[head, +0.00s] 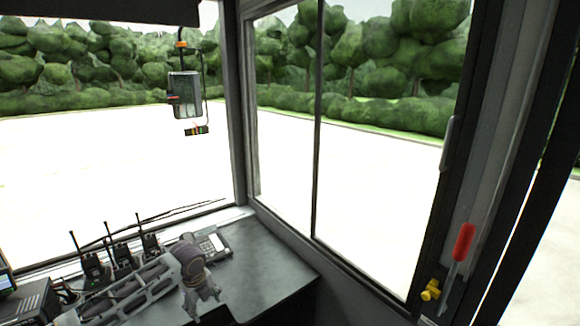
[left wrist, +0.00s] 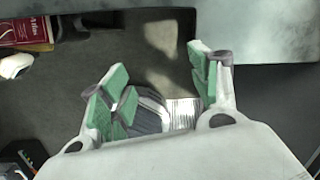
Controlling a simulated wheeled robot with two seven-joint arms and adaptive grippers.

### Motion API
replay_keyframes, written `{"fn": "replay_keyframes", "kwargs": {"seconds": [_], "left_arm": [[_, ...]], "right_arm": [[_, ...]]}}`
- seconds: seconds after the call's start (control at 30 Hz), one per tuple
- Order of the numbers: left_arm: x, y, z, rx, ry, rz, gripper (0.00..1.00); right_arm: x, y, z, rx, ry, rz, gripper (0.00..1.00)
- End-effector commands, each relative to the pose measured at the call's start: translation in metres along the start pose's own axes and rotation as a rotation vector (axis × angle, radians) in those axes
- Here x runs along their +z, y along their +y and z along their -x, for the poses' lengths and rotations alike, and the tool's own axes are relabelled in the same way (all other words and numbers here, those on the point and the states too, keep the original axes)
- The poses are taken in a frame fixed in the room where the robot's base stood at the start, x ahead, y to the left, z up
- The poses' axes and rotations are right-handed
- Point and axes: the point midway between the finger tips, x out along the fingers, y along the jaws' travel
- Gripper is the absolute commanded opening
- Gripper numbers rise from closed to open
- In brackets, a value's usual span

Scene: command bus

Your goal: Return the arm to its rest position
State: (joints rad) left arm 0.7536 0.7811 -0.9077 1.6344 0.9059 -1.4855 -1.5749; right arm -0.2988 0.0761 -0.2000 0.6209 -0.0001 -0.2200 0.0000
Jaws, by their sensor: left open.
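My left arm (head: 125,292) reaches in from the lower left over the dark desk. Its gripper (head: 203,300) points down near the desk's front edge, by the telephone. In the left wrist view the gripper (left wrist: 157,75) has its green-padded fingers spread apart, with nothing held between them. Below the gap I see grey floor and a dark rounded shape with a pale striped part, which I cannot identify. My right gripper is in neither view.
The desk (head: 262,272) carries several black radios (head: 150,243) and a telephone (head: 212,246). Windows stand behind. A red-handled tool (head: 463,243) and a yellow fitting (head: 430,290) are on the right wall. A red book (left wrist: 27,24) shows in the wrist view. The desk's right part is clear.

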Motion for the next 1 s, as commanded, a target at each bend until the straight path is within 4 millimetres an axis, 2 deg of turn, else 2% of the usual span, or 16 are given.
{"fn": "replay_keyframes", "kwargs": {"seconds": [0.23,0.47,0.77,1.0], "left_arm": [[-0.001,-0.004,-0.066,-0.063,0.015,0.261,0.62],[-0.003,0.008,-0.136,-0.111,0.025,0.530,0.62],[-0.023,0.052,-0.230,-0.138,0.034,0.868,0.62],[-0.055,0.110,-0.304,-0.133,0.035,1.123,0.62]], "right_arm": [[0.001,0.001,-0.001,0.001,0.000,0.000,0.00],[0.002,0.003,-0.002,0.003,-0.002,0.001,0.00],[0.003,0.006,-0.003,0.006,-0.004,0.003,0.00],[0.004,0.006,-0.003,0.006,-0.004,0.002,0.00]]}}
